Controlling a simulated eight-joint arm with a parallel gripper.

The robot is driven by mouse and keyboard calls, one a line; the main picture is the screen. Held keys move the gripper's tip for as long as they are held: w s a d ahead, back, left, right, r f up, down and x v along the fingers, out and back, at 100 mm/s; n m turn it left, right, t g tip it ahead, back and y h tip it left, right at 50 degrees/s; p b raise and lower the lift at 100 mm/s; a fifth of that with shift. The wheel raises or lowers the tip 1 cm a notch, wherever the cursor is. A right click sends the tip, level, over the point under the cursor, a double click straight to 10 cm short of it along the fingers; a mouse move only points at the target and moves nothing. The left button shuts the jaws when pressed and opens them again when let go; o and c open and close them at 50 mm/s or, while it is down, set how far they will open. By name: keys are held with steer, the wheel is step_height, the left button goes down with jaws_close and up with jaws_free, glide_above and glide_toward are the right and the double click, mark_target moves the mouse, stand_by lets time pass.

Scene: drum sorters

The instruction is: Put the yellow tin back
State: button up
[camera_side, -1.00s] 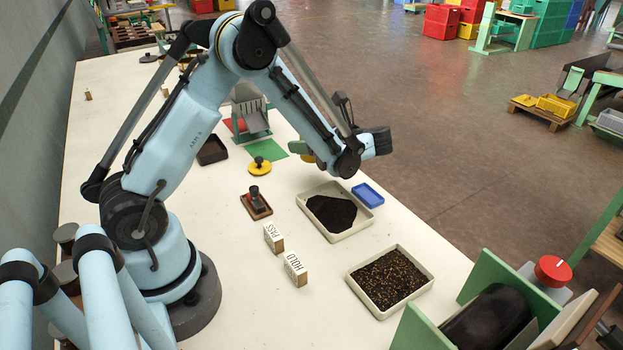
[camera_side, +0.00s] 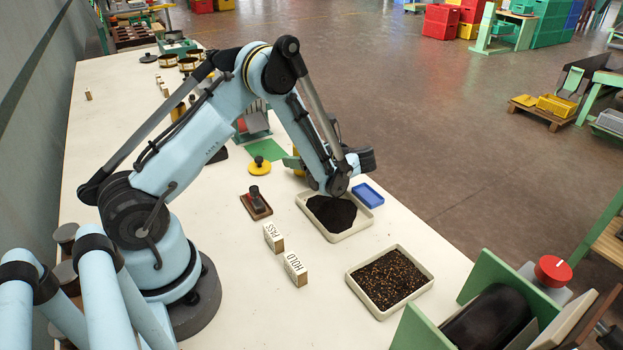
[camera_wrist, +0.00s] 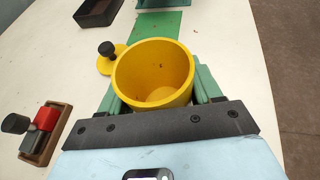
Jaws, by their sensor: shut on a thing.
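The yellow tin (camera_wrist: 181,72) is open at the top, with a few dark specks on its bare yellow inside. My gripper (camera_wrist: 156,92) is shut on it, one green finger on each side. In the side view the tin (camera_side: 298,172) is mostly hidden behind my wrist, near the far left corner of the dark-powder tray. I cannot tell whether its base touches the table. A yellow lid with a black knob (camera_side: 259,166) lies on the table left of the tin. A green mat (camera_side: 265,150) lies flat beyond them.
A tray of dark powder (camera_side: 350,232), a blue shallow tray (camera_side: 369,194) and a tray of brown grains (camera_side: 422,277) stand on the right. PASS (camera_side: 273,238) and HOLD (camera_side: 296,269) blocks and a stamp on its base (camera_side: 256,205) stand nearer my base.

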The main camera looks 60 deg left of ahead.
steer(key=shift+f, duration=0.1)
steer(key=o, duration=1.1)
